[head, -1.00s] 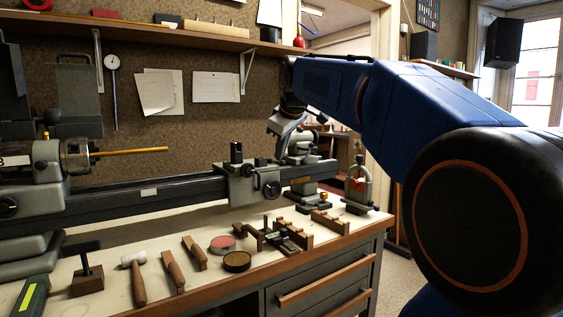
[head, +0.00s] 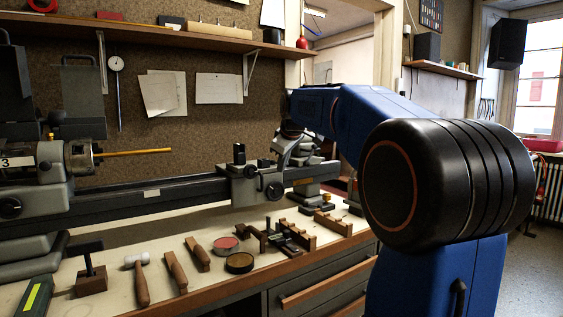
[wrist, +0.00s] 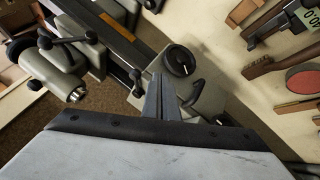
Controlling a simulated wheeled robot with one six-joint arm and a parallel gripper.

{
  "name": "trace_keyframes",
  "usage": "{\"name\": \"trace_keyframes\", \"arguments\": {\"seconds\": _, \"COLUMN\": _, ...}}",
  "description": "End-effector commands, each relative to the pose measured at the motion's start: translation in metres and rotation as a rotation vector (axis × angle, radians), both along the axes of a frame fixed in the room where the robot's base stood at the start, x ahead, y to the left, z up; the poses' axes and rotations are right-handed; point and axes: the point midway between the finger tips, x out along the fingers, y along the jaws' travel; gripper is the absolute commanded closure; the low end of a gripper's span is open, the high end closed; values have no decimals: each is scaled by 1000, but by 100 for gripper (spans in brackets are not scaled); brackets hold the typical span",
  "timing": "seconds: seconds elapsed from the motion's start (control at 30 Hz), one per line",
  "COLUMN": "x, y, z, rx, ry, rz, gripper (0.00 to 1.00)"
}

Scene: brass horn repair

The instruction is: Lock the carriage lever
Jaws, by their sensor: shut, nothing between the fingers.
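In the head view the grey carriage (head: 244,186) sits on the dark lathe bed, with a round black handwheel (head: 273,190) on its front. My gripper (wrist: 160,97) is shut and empty in the wrist view, with its fingertips pointing at the carriage area. The handwheel (wrist: 180,60) shows just beyond the fingertips. A black curved lever (wrist: 205,93) lies right of the fingers, apart from them as far as I can see; it may be the carriage lever. In the head view my wrist hangs behind and right of the carriage, and the fingers are hidden.
A tailstock-like grey unit (wrist: 60,70) with black levers stands left in the wrist view. On the bench lie a mallet (head: 139,278), wooden tools, a red round tin (head: 225,244) and a wooden rack (head: 325,222). A yellow rod (head: 135,153) sticks out of the headstock.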

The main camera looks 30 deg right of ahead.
Motion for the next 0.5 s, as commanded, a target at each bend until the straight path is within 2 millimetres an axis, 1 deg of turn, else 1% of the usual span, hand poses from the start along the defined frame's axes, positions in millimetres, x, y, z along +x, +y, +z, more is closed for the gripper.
{"name": "trace_keyframes", "arguments": {"seconds": 0.03, "x": 4, "y": -5, "z": 1, "rx": 1, "ry": 0, "rz": -1, "gripper": 100}}
{"name": "trace_keyframes", "arguments": {"seconds": 0.2, "x": 11, "y": -15, "z": 3, "rx": 1, "ry": 0, "rz": -1, "gripper": 100}}
{"name": "trace_keyframes", "arguments": {"seconds": 0.5, "x": 12, "y": -17, "z": 5, "rx": -1, "ry": 0, "rz": 1, "gripper": 100}}
